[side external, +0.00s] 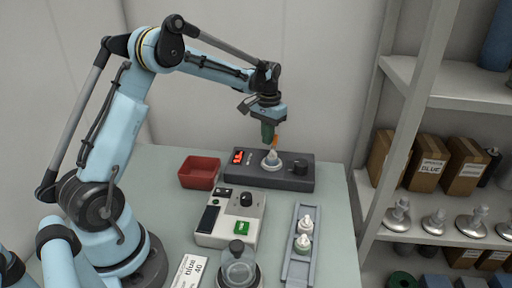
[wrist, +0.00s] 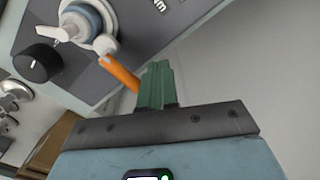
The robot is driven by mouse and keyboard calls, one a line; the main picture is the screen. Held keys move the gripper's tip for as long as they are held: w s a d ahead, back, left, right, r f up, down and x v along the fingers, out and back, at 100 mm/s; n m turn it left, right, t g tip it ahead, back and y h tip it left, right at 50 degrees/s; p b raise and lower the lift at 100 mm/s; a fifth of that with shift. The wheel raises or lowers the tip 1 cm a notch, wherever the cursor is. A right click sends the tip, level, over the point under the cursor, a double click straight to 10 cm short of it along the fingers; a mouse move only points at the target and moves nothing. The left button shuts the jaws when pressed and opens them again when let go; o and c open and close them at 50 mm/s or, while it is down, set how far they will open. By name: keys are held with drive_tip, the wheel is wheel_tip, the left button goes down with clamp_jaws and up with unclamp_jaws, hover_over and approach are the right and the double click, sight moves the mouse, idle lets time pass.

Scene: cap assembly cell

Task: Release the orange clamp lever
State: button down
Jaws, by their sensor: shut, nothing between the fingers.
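The orange clamp lever (side external: 275,143) stands up at the dark grey station (side external: 262,177), beside the small bottle (side external: 271,158) seated there. In the wrist view the lever (wrist: 121,73) slants from a white pivot toward my fingers, and the bottle (wrist: 78,22) shows a white spout. My gripper (side external: 268,139) is above the station with its green fingers pointing down. In the wrist view its fingers (wrist: 158,70) are together and empty, close beside the lever's free end. I cannot tell whether they touch it.
The station carries a black knob (side external: 300,167) and a red display (side external: 238,157). A red bin (side external: 199,171) is to its left. A beige control box (side external: 231,217) and a grey rail (side external: 290,266) with two capped bottles are in front. Shelves (side external: 432,97) stand at right.

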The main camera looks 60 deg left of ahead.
drive_tip(key=shift+w+d, duration=0.1)
drive_tip(key=shift+w, duration=0.3)
drive_tip(key=shift+w+d, duration=0.3)
drive_tip(key=shift+w, duration=0.15)
idle(0.4)
drive_tip(key=shift+w+d, duration=0.3)
drive_tip(key=shift+d, duration=0.15)
